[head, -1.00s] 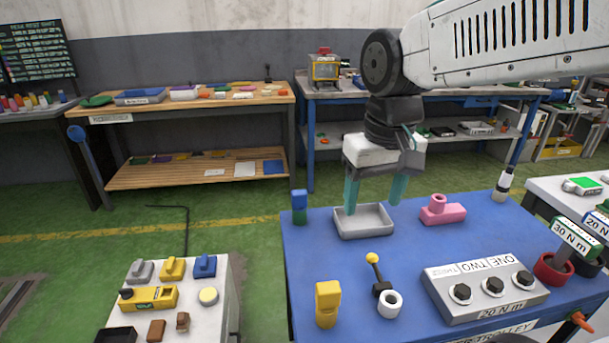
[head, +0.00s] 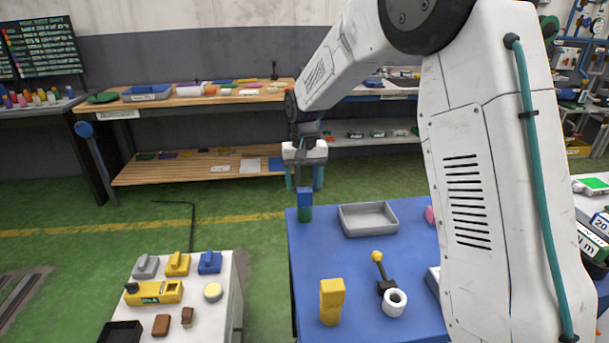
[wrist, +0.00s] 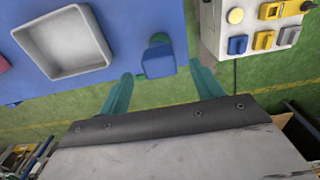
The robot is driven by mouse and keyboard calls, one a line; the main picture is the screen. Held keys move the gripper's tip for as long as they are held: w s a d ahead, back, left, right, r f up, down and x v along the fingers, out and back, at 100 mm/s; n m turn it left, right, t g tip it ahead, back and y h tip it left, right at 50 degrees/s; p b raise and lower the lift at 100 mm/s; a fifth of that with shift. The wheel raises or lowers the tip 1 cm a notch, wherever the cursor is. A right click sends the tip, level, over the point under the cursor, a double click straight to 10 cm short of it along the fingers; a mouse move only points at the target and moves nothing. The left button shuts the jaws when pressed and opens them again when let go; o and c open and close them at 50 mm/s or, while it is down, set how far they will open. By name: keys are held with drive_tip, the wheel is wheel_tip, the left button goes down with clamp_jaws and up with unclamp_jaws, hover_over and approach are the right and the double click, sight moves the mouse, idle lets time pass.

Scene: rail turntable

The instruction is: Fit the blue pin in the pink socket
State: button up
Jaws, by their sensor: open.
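The blue pin (head: 305,198) stands upright at the far left corner of the blue table, with a blue upper part and a green part below it. In the wrist view the blue pin (wrist: 158,58) shows just beyond the fingertips, near the table edge. My gripper (head: 304,180) is open, with its teal fingers on either side of and close to the pin's top. I cannot tell whether they touch it. In the wrist view my gripper (wrist: 158,80) holds nothing. The pink socket (head: 430,215) is mostly hidden behind my arm; a sliver of the pink socket (wrist: 4,64) shows in the wrist view.
A grey tray (head: 369,220) sits right of the pin. A yellow block (head: 331,302), a yellow-knobbed lever (head: 380,268) and a white ring (head: 394,302) stand nearer the front. A white stand (head: 225,300) with several parts is at left. My arm hides the table's right side.

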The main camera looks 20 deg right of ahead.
sight(305, 189)
wheel_tip(305, 189, down, 6)
drive_tip(key=shift+f, duration=0.1)
idle(0.4)
drive_tip(key=c, duration=1.2)
